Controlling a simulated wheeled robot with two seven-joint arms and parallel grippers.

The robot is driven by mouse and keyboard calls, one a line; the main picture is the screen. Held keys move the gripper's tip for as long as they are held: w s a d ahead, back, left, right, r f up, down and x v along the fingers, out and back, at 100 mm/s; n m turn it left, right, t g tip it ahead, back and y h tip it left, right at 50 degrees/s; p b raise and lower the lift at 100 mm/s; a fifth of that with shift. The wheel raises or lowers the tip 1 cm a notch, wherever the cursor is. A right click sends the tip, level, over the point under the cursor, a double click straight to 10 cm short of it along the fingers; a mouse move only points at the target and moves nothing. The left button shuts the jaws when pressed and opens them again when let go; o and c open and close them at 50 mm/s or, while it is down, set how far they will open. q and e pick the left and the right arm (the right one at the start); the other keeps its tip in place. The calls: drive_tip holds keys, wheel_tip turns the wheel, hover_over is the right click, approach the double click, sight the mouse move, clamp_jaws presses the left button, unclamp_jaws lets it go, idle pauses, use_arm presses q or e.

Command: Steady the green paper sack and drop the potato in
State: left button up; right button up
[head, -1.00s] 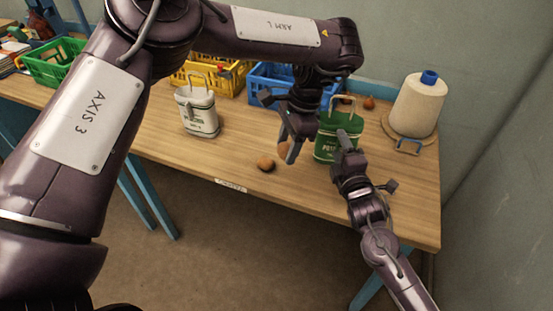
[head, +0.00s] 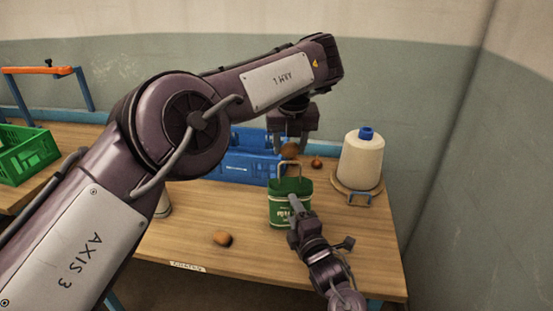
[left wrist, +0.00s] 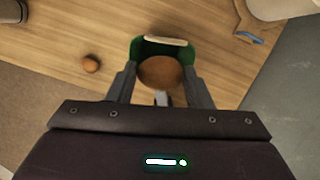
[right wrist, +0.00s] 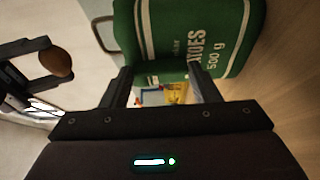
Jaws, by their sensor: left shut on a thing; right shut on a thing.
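The green paper sack (head: 283,213) stands upright on the table, its handle loop up; its opening (left wrist: 142,45) shows partly in the left wrist view. My left gripper (head: 290,143) is shut on a brown potato (head: 290,150) and holds it above the sack; in the left wrist view the potato (left wrist: 160,72) covers most of the mouth. My right gripper (head: 295,206) is shut on the sack's near side; the sack (right wrist: 180,40) fills the top of the right wrist view. The exact pinch is hard to see.
Another potato (head: 222,238) lies on the table (head: 190,222) left of the sack. A blue crate (head: 235,167) stands behind, and a cone of cream thread (head: 361,160) at the back right. A small onion-like thing (head: 317,162) lies at the back. My left arm hides much of the left side.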

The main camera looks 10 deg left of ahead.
use_arm(q)
drive_tip(key=shift+w+d+r+m, duration=0.1)
drive_tip(key=shift+d+m, duration=0.1)
drive_tip(key=shift+m, duration=0.1)
approach(290, 177)
drive_tip(key=shift+s+a+f, duration=0.1)
drive_tip(key=shift+s+f, duration=0.1)
drive_tip(key=shift+f, duration=0.4)
drive_tip(key=shift+s+f, duration=0.25)
drive_tip(key=shift+f, duration=0.4)
drive_tip(key=shift+f, duration=0.2)
drive_tip(key=shift+f, duration=2.05)
drive_tip(key=o, duration=0.9)
